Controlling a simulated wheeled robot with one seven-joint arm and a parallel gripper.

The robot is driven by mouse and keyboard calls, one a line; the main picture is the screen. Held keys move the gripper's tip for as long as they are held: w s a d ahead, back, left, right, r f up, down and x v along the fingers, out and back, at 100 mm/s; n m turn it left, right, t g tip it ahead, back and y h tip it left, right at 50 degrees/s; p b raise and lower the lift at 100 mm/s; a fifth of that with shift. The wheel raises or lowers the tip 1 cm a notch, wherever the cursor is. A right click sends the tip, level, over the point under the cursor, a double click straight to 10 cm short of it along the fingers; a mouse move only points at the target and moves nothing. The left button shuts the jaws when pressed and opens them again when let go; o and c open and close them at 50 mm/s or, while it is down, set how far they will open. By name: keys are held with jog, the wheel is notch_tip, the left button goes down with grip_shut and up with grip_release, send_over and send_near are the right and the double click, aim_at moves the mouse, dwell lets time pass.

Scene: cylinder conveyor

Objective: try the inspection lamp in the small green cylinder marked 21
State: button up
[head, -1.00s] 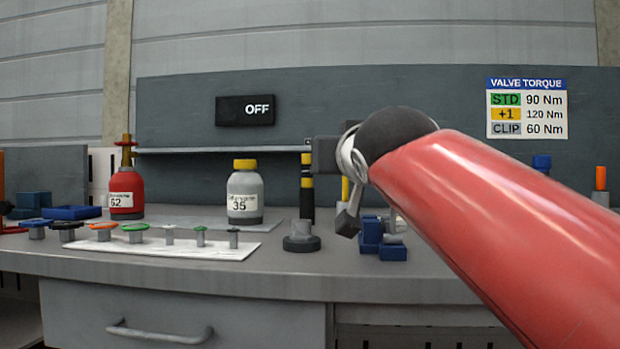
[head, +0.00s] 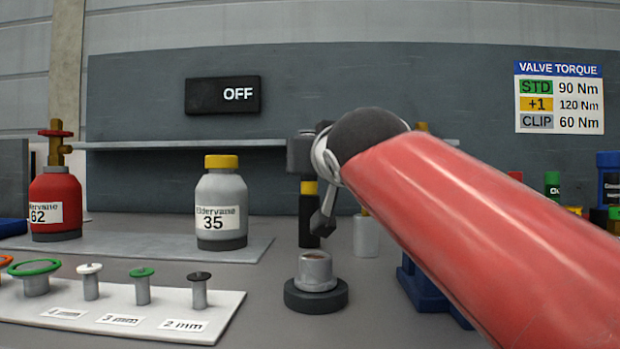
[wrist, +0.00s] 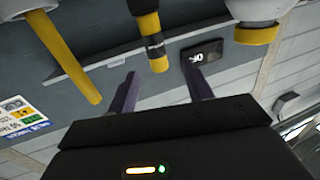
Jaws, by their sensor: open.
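A black rod with yellow bands (head: 309,214), which looks like the inspection lamp, stands upright on the bench behind the grey socket. It also shows in the wrist view (wrist: 151,42). My gripper (wrist: 160,87) is open and empty. In the wrist view the rod's end appears in line with the gap between the fingers; I cannot tell how far beyond them it is. In the head view my arm hides most of the gripper. I read no number 21 on any cylinder. A small green-topped bottle (head: 552,186) at the right has an unclear label.
A red cylinder 62 (head: 55,195) and a grey cylinder 35 (head: 221,205) stand on a grey mat. A round socket (head: 316,280) sits in front of the rod. A white board (head: 120,315) holds several valve pieces. A sign (head: 223,95) reads OFF.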

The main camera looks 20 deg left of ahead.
aim_at(309, 196)
jog(key=p+x, duration=0.2)
jog(key=x, duration=0.5)
jog(key=shift+w, duration=0.35)
grip_shut()
